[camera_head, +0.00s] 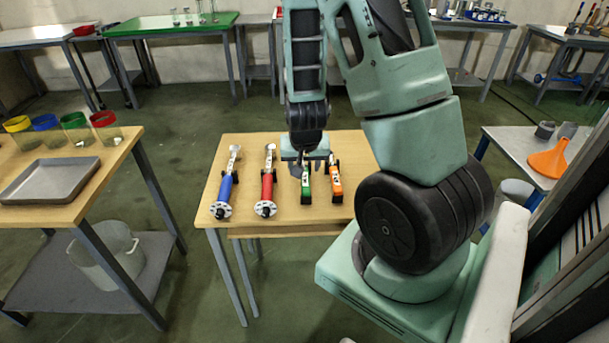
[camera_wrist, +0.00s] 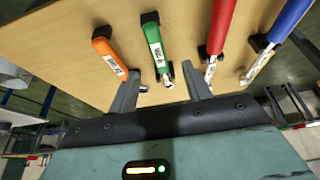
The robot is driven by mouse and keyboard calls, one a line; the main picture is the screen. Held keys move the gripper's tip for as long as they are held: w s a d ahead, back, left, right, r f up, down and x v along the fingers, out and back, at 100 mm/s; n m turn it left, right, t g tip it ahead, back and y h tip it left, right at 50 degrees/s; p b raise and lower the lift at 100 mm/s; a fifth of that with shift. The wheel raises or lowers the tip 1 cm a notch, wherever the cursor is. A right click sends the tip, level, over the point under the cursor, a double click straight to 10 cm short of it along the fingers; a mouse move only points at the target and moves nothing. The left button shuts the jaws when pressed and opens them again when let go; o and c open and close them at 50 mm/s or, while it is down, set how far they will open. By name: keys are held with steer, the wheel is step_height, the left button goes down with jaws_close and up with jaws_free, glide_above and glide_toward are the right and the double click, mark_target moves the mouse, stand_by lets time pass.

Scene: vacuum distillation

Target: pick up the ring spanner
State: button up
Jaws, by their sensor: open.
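Several handled tools lie side by side on a wooden table (camera_head: 250,172). A green-handled tool (camera_head: 306,187) and an orange-handled tool (camera_head: 336,188) are on the right. No tool can be told for certain as the ring spanner; labels are unreadable. My gripper (camera_head: 304,163) is open above the far end of the green tool, partly hiding it. In the wrist view, the metal end of the green tool (camera_wrist: 152,45) shows between the open fingers (camera_wrist: 162,72), with nothing held. The orange tool (camera_wrist: 110,56) is just left of the left finger there.
Red-handled (camera_head: 267,188) and blue-handled (camera_head: 224,192) tools with round end discs lie left of the green one. Dark holders support the tools. A side table with a grey tray (camera_head: 48,181) stands left; another with an orange funnel (camera_head: 549,158) stands right.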

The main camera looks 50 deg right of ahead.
mark_target(305, 181)
steer(key=x, duration=0.6)
steer(key=shift+w+d+f, duration=0.1)
steer(key=shift+d+f, duration=0.05)
steer(key=shift+f, duration=0.1)
steer(key=shift+p+x, duration=0.45)
steer(key=shift+x, duration=2.2)
steer(key=shift+d+r, duration=0.1)
steer(key=shift+d, duration=0.1)
jaws_close()
